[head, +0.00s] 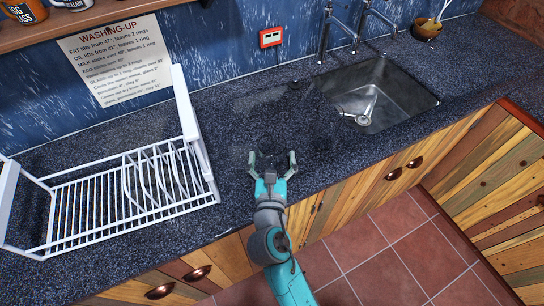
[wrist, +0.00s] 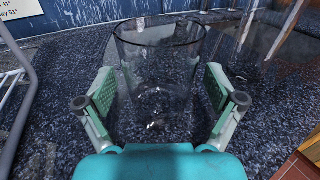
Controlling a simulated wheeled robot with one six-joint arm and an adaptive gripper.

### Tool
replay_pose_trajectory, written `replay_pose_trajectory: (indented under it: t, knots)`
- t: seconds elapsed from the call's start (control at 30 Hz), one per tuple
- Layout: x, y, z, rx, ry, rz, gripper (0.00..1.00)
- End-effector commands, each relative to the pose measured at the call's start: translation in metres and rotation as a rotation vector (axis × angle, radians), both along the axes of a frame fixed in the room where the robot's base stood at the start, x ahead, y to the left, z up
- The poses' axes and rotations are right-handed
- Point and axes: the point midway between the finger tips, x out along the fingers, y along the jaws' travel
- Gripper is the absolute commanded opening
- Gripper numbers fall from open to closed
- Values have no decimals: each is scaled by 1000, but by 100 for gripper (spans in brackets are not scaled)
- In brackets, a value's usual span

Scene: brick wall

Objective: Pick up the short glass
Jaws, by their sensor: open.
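A clear, wide short glass (wrist: 158,62) stands upright on the dark speckled counter in the wrist view. My gripper (wrist: 158,84) is open, with one green-padded finger on each side of the glass. A narrow gap shows beside each pad, so the glass is not gripped. In the head view my gripper (head: 273,162) is low over the counter's front part, right of the dish rack. The glass is too faint there to make out clearly.
Another clear glass (wrist: 262,45) stands close by on the right in the wrist view. A white dish rack (head: 130,200) is left of my gripper. A metal sink (head: 395,90) lies to the right, with taps behind it. The counter's front edge is near.

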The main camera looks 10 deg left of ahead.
Motion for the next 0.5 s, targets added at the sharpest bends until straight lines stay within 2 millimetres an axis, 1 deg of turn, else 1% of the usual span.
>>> replay_pose_trajectory:
  t: [0.03, 0.1, 0.33, 0.37, 0.4, 0.47, 0.5]
  knots:
    - [5, 0, 0, 0, 0, -1, 93]
    - [8, 0, 0, 0, 0, -1, 93]
    - [8, 1, 0, 0, 0, 0, 93]
    - [8, 1, 0, 0, 0, 0, 85]
    - [8, 1, 0, 0, 0, 0, 75]
    - [8, 1, 0, 0, 0, 0, 60]
    - [8, 1, 0, 0, 0, 0, 50]
